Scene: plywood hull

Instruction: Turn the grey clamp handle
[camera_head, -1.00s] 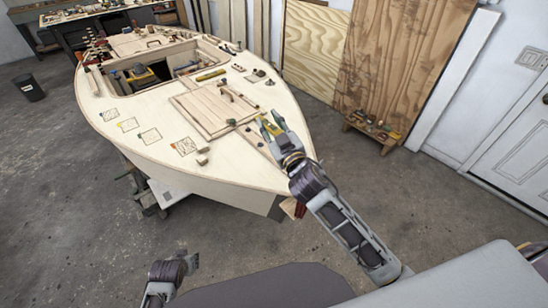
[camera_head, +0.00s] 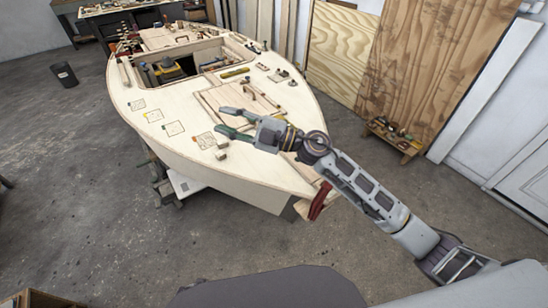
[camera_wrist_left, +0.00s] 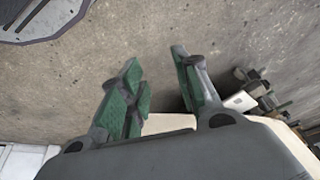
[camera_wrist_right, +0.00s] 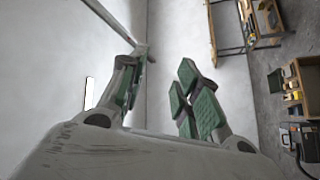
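The plywood hull (camera_head: 190,148) stands in the middle of the head view with tools and fittings on its deck. I cannot single out the grey clamp handle; the pieces are too small there, and my right arm covers part of the deck. My right gripper (camera_head: 222,121) is open and empty, pointing left over the front deck. In the right wrist view its fingers (camera_wrist_right: 155,78) are spread, with only wall behind them. My left gripper (camera_wrist_left: 157,72) is open and empty in the left wrist view, above bare floor. It is outside the head view.
A low stand (camera_head: 393,137) with tools is by the plywood sheets at the right. The left floor is mostly clear.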

